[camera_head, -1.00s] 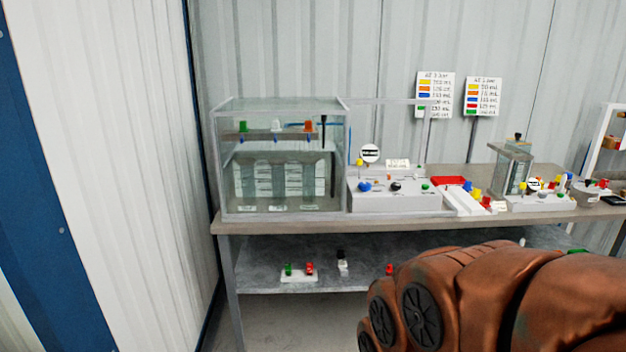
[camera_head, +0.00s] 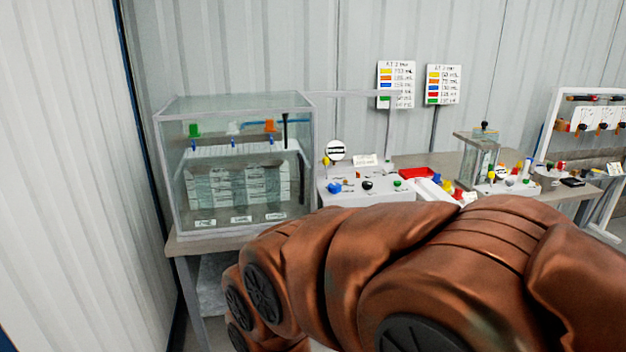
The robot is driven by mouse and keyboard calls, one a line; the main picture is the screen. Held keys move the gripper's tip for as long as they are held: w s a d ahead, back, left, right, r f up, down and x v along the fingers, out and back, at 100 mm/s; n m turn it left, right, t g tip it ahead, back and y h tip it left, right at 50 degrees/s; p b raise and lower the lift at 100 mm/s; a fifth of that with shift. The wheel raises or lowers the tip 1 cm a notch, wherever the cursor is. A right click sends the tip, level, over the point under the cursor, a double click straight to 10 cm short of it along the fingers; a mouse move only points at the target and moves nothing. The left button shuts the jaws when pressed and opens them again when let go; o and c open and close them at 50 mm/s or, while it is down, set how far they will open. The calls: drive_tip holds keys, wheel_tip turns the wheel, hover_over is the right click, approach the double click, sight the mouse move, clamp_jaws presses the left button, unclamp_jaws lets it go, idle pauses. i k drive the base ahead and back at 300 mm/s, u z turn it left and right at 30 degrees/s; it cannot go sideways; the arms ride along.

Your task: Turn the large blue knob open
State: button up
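A large blue knob (camera_head: 334,188) sits at the front left of a white control box (camera_head: 345,201) on the bench, just right of the glass tank. A black knob (camera_head: 367,185) and a green knob (camera_head: 397,184) are on the same box, to its right. My copper-coloured arm crosses the lower right of the head view, in front of the bench. Its upper edge comes close below the white box in the picture. My gripper is out of view. I cannot tell from here which way the blue knob is turned.
A glass tank (camera_head: 165,130) stands on the bench's left end, with green, white and orange caps inside. A red tray (camera_head: 415,173), a smaller glass vessel (camera_head: 477,155) and coloured knobs stand further right. Two label boards (camera_head: 397,102) stand behind. A corrugated wall closes the left side.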

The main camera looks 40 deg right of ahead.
sight(334, 186)
drive_tip(key=z, duration=0.4)
drive_tip(key=i, duration=0.65)
drive_tip(key=z, duration=0.95)
drive_tip(key=i, duration=0.25)
drive_tip(key=z, duration=0.25)
